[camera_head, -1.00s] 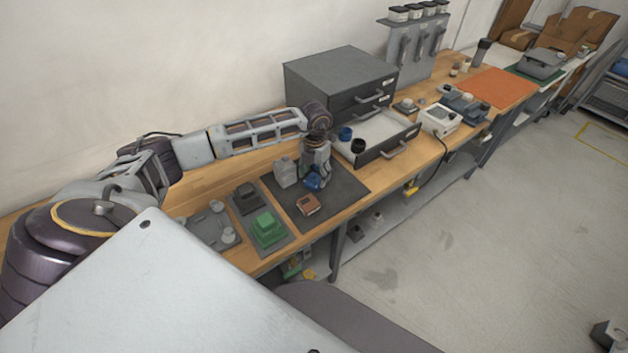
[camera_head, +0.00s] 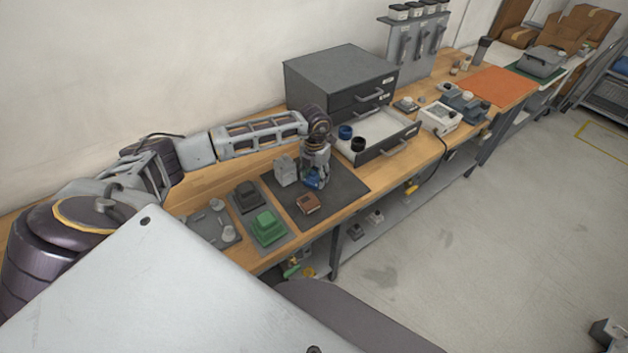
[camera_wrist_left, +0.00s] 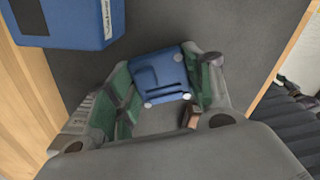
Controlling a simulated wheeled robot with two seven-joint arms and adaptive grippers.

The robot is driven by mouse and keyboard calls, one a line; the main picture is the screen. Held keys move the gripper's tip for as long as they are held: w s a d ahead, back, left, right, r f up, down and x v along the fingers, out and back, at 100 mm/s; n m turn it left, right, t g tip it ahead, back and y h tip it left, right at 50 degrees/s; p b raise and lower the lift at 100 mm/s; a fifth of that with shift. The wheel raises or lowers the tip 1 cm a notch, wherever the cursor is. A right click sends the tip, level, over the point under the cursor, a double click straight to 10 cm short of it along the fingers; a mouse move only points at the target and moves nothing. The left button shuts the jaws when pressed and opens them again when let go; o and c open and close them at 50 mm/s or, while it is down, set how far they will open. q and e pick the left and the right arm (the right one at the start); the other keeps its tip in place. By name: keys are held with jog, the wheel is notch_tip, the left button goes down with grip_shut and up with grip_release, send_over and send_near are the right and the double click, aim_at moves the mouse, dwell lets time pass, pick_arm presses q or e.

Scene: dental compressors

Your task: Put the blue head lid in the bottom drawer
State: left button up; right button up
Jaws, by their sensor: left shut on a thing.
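The blue head lid (camera_wrist_left: 160,75) is between the fingers of my left gripper (camera_wrist_left: 165,95) in the left wrist view. In the head view the lid (camera_head: 313,180) shows in part under my left gripper (camera_head: 315,178), over the dark mat (camera_head: 345,186). The gripper is shut on it; whether the lid still touches the mat is unclear. The bottom drawer (camera_head: 402,149) of the grey cabinet (camera_head: 335,75) is pulled out, right of the gripper. My right gripper is not in view.
A brown block (camera_head: 308,204) lies on the mat before the gripper. A light grey block (camera_head: 285,169) stands left of it. A green block (camera_head: 266,226) and a dark block (camera_head: 246,195) sit further left. A white device (camera_head: 440,120) stands right of the drawer.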

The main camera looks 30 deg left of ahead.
aim_at(315, 177)
pick_arm(q)
jog(key=shift+r, duration=0.15)
jog(key=shift+c, duration=0.2)
notch_tip(315, 177, up, 8)
jog(key=shift+r+b, duration=0.1)
jog(key=shift+b, duration=0.55)
jog(key=shift+r, duration=0.8)
